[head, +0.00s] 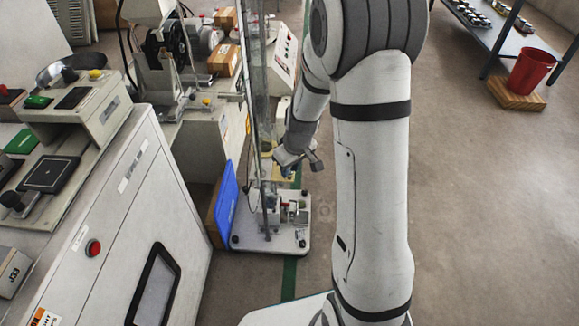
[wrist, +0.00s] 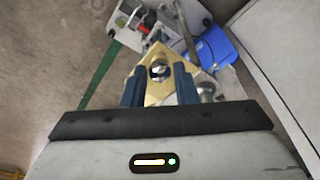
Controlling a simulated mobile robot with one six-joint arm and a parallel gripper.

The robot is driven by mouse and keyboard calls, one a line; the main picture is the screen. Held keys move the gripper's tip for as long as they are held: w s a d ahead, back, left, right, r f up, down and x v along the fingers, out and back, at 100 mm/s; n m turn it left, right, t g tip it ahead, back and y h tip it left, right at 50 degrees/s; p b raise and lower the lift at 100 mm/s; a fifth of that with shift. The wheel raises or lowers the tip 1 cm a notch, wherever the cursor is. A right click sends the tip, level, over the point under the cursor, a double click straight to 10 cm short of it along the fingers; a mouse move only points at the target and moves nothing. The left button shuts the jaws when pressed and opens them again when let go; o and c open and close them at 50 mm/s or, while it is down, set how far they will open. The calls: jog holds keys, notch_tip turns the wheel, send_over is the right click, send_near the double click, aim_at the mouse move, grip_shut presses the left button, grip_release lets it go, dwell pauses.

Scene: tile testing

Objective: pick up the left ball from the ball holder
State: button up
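A shiny silver ball (wrist: 160,69) sits on a gold-yellow plate (wrist: 153,95), which looks like the ball holder, in the wrist view. My gripper (wrist: 160,76) is open, with one blue finger on either side of the ball in the picture. I cannot tell whether the fingers touch it. Another rounded silver part (wrist: 207,91) shows right of the right finger; I cannot tell if it is the second ball. In the head view my gripper (head: 297,160) is beside the tall clear-walled apparatus, and a small piece of the yellow plate (head: 284,172) shows. The balls are hidden there.
The apparatus stands on a white wheeled base (head: 270,238) on the floor. A white cabinet (head: 125,215) stands at left. Open floor lies to the right, with a red bucket (head: 532,72) farther back.

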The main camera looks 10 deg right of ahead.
jog(key=c, duration=0.4)
jog(key=shift+o, duration=0.2)
jog(key=shift+r+p, duration=1.2)
jog(key=shift+r, duration=0.6)
jog(key=shift+s+d+r+p, duration=0.1)
jog(key=shift+s+r+p, duration=0.1)
jog(key=shift+r+p, duration=0.6)
jog(key=shift+s+d+r+p, duration=0.15)
jog(key=shift+r+p, duration=0.3)
jog(key=shift+r, duration=0.7)
jog(key=shift+s+r+p, duration=0.25)
jog(key=shift+r+p, duration=0.35)
jog(key=shift+r, duration=0.35)
